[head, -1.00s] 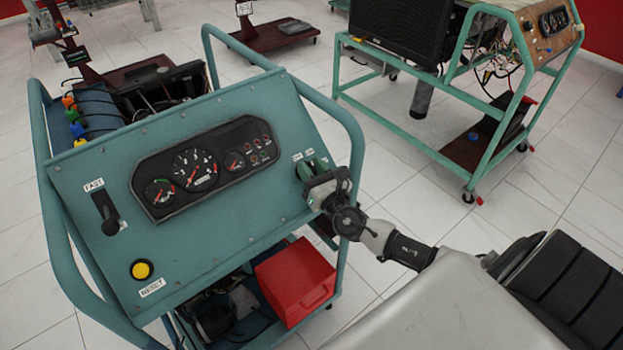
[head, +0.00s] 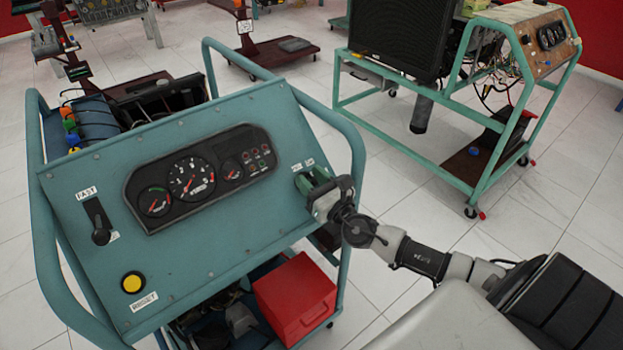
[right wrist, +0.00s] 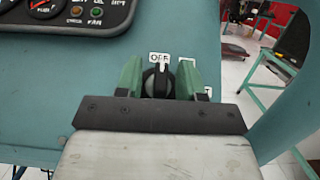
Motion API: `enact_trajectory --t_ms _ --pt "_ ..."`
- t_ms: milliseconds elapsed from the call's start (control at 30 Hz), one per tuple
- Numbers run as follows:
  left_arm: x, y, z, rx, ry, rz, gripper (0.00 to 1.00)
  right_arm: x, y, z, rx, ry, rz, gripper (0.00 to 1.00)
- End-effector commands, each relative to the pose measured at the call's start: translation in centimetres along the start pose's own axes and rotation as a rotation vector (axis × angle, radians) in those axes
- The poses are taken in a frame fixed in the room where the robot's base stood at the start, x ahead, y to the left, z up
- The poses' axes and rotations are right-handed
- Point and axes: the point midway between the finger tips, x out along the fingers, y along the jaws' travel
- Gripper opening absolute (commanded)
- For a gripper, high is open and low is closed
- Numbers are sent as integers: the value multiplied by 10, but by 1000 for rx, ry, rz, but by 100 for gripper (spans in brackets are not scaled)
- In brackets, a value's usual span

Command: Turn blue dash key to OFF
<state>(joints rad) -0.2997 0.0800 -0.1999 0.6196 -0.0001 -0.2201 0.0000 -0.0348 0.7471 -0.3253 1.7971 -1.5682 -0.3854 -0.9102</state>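The blue dash panel (head: 230,220) stands at left in the head view. Its black key knob (right wrist: 158,82) shows in the right wrist view just below the white OFF label (right wrist: 159,57), its grip roughly upright under that label. My right gripper (head: 312,181) is at the panel's right end. Its green fingers (right wrist: 158,78) stand on either side of the knob, with slim gaps showing. The gripper looks open around the knob; contact is hard to tell. In the head view the fingers hide the knob. My left gripper is not in view.
The panel also carries a gauge cluster (head: 200,176), a black lever (head: 98,222) and a yellow button (head: 132,283). A frame tube (head: 352,140) curves close beside my right gripper. A red box (head: 294,298) sits below. Another green-framed trainer (head: 470,185) stands at back right.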

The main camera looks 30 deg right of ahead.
Motion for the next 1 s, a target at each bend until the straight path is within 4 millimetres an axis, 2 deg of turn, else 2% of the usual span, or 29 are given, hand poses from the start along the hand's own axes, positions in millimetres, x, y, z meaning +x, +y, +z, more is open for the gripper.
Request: enact_trajectory --t_ms 267,367,700,833,1000 --pt "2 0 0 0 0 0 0 -5 0 -1 0 1 0 38" --pt "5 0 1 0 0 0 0 -17 0 -3 0 3 1 38" --pt "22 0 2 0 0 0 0 -80 0 -4 0 5 2 38" --pt "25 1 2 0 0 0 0 -96 0 -3 0 4 0 38" --pt "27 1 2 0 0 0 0 -107 0 -1 -1 0 0 38"
